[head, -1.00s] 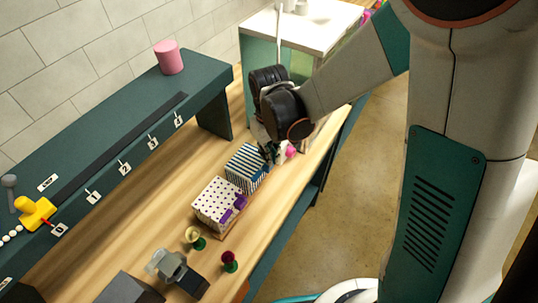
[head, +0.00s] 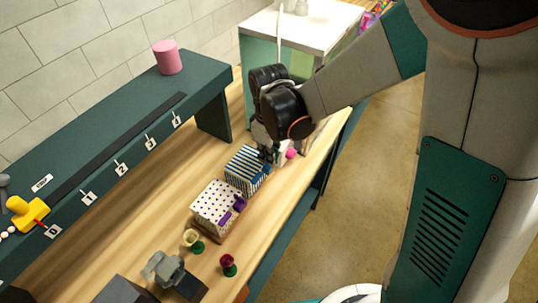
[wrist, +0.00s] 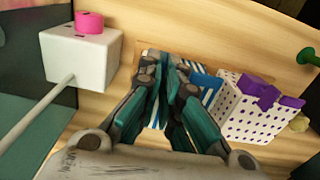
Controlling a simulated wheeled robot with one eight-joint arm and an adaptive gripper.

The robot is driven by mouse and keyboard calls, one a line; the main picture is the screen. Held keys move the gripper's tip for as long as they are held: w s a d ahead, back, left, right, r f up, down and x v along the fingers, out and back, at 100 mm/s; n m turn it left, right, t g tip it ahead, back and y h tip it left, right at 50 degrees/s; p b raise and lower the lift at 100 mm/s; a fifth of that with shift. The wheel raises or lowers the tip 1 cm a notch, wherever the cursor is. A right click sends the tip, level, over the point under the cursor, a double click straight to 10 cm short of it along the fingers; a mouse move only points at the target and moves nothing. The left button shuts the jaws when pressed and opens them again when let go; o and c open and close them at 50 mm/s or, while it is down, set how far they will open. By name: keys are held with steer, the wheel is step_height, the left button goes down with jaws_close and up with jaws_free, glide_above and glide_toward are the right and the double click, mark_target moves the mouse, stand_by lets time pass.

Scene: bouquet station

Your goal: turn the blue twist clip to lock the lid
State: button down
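A box with blue and white stripes (head: 247,171) stands on the wooden bench. In the wrist view, a blue part (wrist: 207,84), which looks like the twist clip, shows at its lid beside my right finger. The rest of the clip is hidden behind the fingers. My gripper (wrist: 168,66) is over the striped box, pointing down, its fingertips close together with a narrow gap. I cannot tell whether they hold part of the clip. In the head view, my gripper (head: 267,154) is at the box's far end and partly covered by my wrist.
A purple-dotted white box (head: 212,204) with a purple clip (wrist: 262,90) stands right beside the striped one. A white block with a pink knob (wrist: 85,60) is on the other side. Small green-based pieces (head: 229,264) stand nearer. A teal shelf (head: 120,125) runs along the left.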

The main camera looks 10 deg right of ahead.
steer(key=c, duration=1.8)
jaws_free()
steer(key=shift+r, duration=0.1)
step_height(320, 180, up, 7)
steer(key=shift+r, duration=0.2)
steer(key=shift+f, duration=0.1)
